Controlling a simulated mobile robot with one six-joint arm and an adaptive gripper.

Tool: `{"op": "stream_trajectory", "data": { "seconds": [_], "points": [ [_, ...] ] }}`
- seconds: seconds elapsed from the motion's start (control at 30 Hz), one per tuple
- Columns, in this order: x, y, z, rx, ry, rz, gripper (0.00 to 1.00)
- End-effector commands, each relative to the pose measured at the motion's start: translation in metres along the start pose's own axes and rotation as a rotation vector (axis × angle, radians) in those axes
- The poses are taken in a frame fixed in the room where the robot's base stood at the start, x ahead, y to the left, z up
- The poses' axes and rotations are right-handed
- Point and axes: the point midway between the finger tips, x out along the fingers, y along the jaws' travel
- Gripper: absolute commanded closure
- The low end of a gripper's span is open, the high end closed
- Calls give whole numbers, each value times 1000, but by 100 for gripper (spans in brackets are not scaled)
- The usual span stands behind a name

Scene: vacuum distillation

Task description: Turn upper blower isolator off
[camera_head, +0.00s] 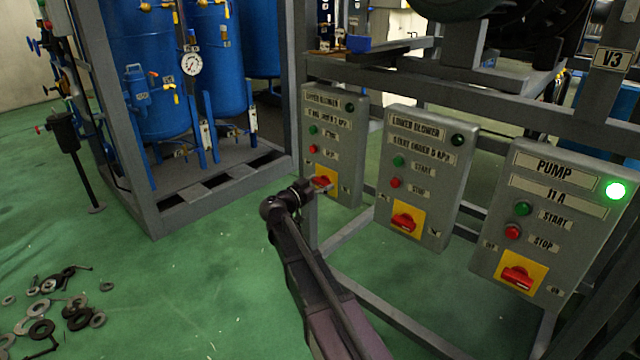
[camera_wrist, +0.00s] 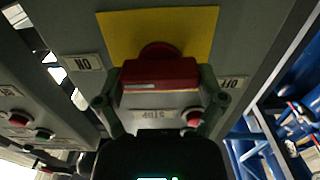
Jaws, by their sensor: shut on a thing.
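The upper blower panel (camera_head: 334,140) is the leftmost of the grey boxes, its lettering small and partly blurred. Its red isolator handle (camera_head: 322,181) sits on a yellow plate low on the box, partly hidden by my gripper (camera_head: 318,189). In the wrist view the red handle (camera_wrist: 160,75) lies crosswise before the yellow plate (camera_wrist: 118,30). My gripper (camera_wrist: 160,100) is shut on the handle, one finger at each end. The upside-down ON label (camera_wrist: 84,62) is left of the handle and the OFF label (camera_wrist: 232,84) is right.
The lower blower panel (camera_head: 415,170) and the pump panel (camera_head: 545,215), with a lit green lamp (camera_head: 615,190), stand to the right. Blue tanks (camera_head: 150,70) in a grey frame stand left.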

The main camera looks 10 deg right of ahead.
Motion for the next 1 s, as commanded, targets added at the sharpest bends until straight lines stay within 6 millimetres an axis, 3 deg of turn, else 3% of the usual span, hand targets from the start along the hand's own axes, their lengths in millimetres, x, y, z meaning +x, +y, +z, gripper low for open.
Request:
{"op": "stream_trajectory", "data": {
  "seconds": [0.47, 1.0],
  "points": [
    [2, 2, 0, -142, 0, 1, 59],
    [3, 1, 1, -611, -1, 5, 59]
  ]
}}
